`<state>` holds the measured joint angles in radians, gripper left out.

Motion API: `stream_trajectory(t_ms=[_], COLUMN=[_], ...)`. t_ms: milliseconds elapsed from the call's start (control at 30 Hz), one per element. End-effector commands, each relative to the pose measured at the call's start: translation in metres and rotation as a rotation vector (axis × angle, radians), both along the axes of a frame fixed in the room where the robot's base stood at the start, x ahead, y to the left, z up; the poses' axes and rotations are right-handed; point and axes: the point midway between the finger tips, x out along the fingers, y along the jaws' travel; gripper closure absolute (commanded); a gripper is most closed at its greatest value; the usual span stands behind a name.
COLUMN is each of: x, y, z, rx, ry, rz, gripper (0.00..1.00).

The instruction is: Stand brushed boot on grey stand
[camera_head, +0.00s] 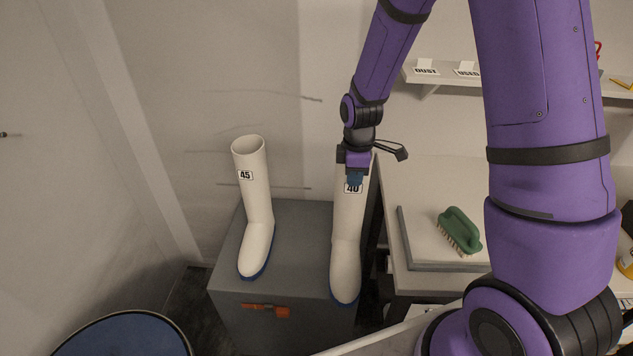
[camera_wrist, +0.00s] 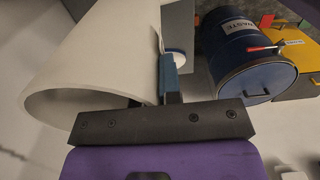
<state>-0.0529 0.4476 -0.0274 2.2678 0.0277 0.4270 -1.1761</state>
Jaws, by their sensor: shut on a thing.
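A white boot with a blue sole and a label "40" (camera_head: 347,240) is upright at the right side of the grey stand (camera_head: 293,225). My gripper (camera_head: 355,178) is shut on the upper shaft of this boot; in the wrist view one blue finger (camera_wrist: 170,78) lies against the shaft wall (camera_wrist: 100,60). The boot's toe reaches the stand's front right edge; I cannot tell whether its sole touches the top. A second white boot, labelled "45" (camera_head: 258,205), stands upright on the left part of the stand, apart from my gripper.
A green brush (camera_head: 460,230) lies on a grey-edged tray (camera_head: 405,245) on the white bench to the right. A blue drum (camera_head: 120,335) is at the lower left, marked "WASTE" in the wrist view (camera_wrist: 240,65). A shelf (camera_head: 445,80) with labels hangs behind.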

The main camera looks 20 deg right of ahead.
Motion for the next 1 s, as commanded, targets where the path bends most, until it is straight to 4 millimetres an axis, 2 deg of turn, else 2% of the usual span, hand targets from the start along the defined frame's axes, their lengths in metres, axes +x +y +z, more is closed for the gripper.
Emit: stream_trajectory(t_ms=[300,533,700,833,1000], x=[0.064,0.103,0.116,0.118,0.117], y=[0.021,0.034,0.039,0.039,0.039], z=[-0.006,-0.010,-0.011,-0.015,-0.033], rx=[0.000,0.000,0.000,0.000,-0.001], ry=[-0.003,-0.003,-0.002,0.000,0.001], rz=[0.001,0.000,0.000,-0.001,-0.001], gripper=[1.00,1.00,1.00,1.00,1.00])
